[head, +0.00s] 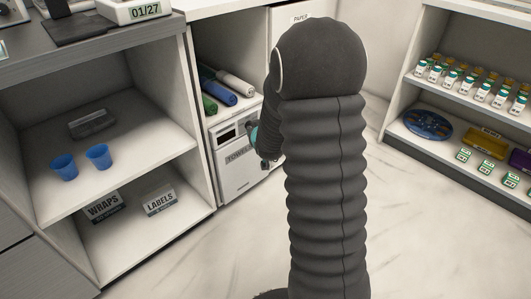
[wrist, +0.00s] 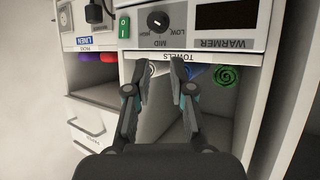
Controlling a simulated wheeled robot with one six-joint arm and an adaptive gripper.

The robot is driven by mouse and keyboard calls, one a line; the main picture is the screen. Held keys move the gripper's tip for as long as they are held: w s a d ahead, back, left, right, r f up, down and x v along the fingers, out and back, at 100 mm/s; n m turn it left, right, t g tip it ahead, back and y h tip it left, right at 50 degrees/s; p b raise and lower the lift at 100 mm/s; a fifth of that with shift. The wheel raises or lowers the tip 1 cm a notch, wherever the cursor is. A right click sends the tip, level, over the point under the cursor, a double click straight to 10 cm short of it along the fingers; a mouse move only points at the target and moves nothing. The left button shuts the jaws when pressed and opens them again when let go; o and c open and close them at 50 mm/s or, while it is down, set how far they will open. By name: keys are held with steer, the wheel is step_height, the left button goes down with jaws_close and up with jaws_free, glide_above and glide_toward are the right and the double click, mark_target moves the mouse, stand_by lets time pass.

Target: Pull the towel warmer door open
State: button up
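The towel warmer (head: 226,134) is a white box low in the shelf unit, with a dark display on its upper front. Its white door (head: 238,182) is below and looks closed; my arm hides its right part, and I cannot make out the handle. In the wrist view, where lettering is upside down, the warmer's panel (wrist: 182,38) shows a knob, a green switch and a dark display. My gripper (wrist: 158,66) is open and empty, its fingertips around the height of the TOWELS label strip. In the head view it is mostly hidden behind my arm.
Rolled towels (head: 218,95) lie on the shelf above the warmer. Blue cups (head: 97,156) and label boxes stand in the left unit. A right shelf (head: 446,91) holds bottles and trays. The pale floor between the units is clear.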

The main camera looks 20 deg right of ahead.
steer(key=d+f+m+t+h+b, duration=0.15)
steer(key=d+f, duration=0.25)
steer(key=f, duration=0.9)
steer(key=d+f+t+h, duration=0.1)
steer(key=d+f+t, duration=0.25)
steer(key=f, duration=0.95)
steer(key=x, duration=1.2)
steer(key=shift+w+d+f, duration=0.1)
steer(key=shift+w+d, duration=0.1)
steer(key=shift+w, duration=0.15)
jaws_close()
